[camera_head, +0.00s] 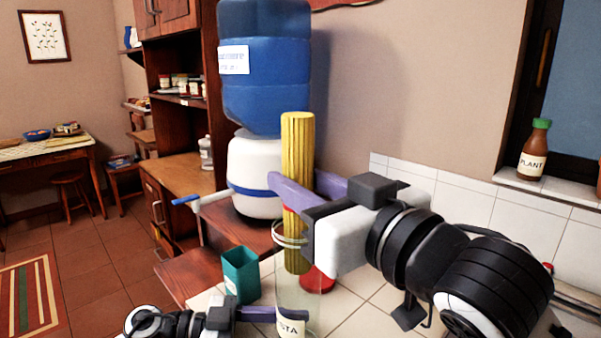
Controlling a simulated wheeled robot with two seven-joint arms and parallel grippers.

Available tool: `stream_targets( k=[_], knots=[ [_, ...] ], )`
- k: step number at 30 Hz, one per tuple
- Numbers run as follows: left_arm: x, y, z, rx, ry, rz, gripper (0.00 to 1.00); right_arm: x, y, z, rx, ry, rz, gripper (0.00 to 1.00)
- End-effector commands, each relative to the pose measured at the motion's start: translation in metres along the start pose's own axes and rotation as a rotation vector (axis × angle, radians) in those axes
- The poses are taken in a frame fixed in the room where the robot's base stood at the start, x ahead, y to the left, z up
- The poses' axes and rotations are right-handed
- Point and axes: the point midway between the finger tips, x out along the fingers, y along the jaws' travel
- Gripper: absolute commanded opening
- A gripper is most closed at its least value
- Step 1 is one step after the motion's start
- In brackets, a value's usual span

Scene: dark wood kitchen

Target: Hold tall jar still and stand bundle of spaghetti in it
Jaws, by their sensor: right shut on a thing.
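The yellow bundle of spaghetti (297,150) stands nearly upright. My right gripper (300,196) is shut on it around the middle, with purple fingers on either side. The tall clear jar (312,300) stands below on the white tiled counter, with a label ending in "STA" near its bottom. The lower end of the bundle shows inside the jar's outline, below the rim; it appears to be in the jar, above its bottom. My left gripper (256,314) is low at the bottom edge, its purple finger reaching the jar's left side. Its other finger is not clear.
A teal square cup (240,274) stands just left of the jar. A red round object (319,279) is behind the jar. A water dispenser with a blue bottle (265,75) stands behind on a wooden surface. A brown plant bottle (535,150) is on the right sill.

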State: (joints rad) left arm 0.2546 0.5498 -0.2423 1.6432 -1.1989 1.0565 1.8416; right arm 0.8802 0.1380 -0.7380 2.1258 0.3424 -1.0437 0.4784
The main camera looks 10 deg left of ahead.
Motion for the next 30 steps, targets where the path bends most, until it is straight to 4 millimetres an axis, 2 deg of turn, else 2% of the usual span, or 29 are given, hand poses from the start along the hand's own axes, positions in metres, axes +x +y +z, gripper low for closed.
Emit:
stream_targets(
  k=[24, 25, 28, 30],
  knots=[
    [0.000, 0.000, 0.000, 0.000, 0.000, 0.000, 0.40, 0.000, 0.000, 0.032, 0.000, 0.002, 0.000, 0.00],
    [0.000, 0.000, 0.000, 0.000, 0.000, 0.000, 0.40, 0.000, 0.000, 0.032, -0.001, 0.003, -0.001, 0.32],
    [0.000, 0.000, 0.000, 0.000, 0.000, 0.000, 0.40, 0.000, 0.000, 0.032, -0.001, 0.003, 0.000, 0.49],
    [0.000, 0.000, 0.000, 0.000, 0.000, 0.000, 0.40, 0.000, 0.000, 0.032, -0.001, 0.002, 0.000, 0.51]
  ],
)
